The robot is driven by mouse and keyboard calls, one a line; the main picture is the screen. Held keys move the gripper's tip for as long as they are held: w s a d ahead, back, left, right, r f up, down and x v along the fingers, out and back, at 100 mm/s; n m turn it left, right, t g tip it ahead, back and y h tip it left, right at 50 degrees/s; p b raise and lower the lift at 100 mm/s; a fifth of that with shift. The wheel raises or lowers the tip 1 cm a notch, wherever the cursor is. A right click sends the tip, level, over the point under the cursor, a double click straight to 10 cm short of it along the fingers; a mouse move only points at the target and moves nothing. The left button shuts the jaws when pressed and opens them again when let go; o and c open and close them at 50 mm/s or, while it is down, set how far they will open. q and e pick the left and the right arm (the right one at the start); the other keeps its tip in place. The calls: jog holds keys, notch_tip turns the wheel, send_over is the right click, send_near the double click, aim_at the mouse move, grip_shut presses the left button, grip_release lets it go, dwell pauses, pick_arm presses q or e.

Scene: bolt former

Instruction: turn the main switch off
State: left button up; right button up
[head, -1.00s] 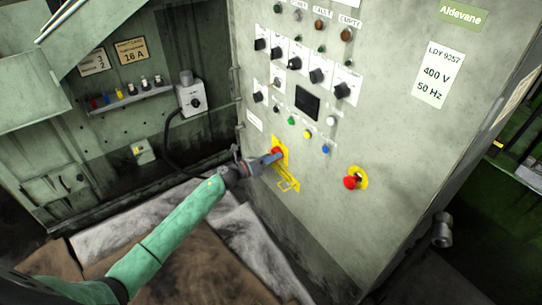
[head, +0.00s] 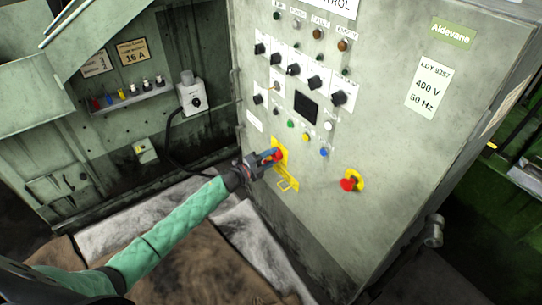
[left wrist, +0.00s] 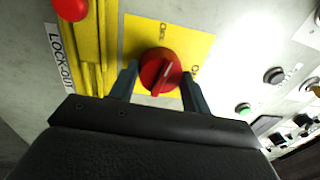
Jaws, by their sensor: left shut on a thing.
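The main switch is a red rotary knob (head: 277,155) on a yellow plate, low on the left of the grey control cabinet. The plate's lettering (left wrist: 163,30) is too small to read surely. My left gripper (head: 268,158) is at the knob. Its two fingers stand on either side of it, in the left wrist view too (left wrist: 159,85), and are shut on it. My right gripper is not in view.
A yellow lock-out bracket (left wrist: 88,70) with a red part (left wrist: 70,8) is close beside the switch. A red mushroom button (head: 348,184) on yellow sits to the right. Several knobs and push buttons are above, around a dark display (head: 305,107). The panel between is flat.

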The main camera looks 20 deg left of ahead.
pick_arm(q)
jog(key=shift+n+p, duration=0.35)
jog(key=shift+n, duration=0.65)
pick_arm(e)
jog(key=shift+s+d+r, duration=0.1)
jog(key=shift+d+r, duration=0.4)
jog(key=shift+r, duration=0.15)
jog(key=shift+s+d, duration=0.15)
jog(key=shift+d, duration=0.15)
pick_arm(q)
jog(key=o, duration=1)
jog(key=shift+c, duration=0.2)
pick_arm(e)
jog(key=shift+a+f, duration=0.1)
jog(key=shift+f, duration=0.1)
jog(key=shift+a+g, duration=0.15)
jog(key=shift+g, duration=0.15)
pick_arm(q)
jog(key=b+v, duration=0.1)
jog(key=v, duration=0.6)
jog(key=shift+s+a+b, duration=0.25)
jog(key=shift+s+b, duration=0.1)
jog(key=shift+b, duration=0.05)
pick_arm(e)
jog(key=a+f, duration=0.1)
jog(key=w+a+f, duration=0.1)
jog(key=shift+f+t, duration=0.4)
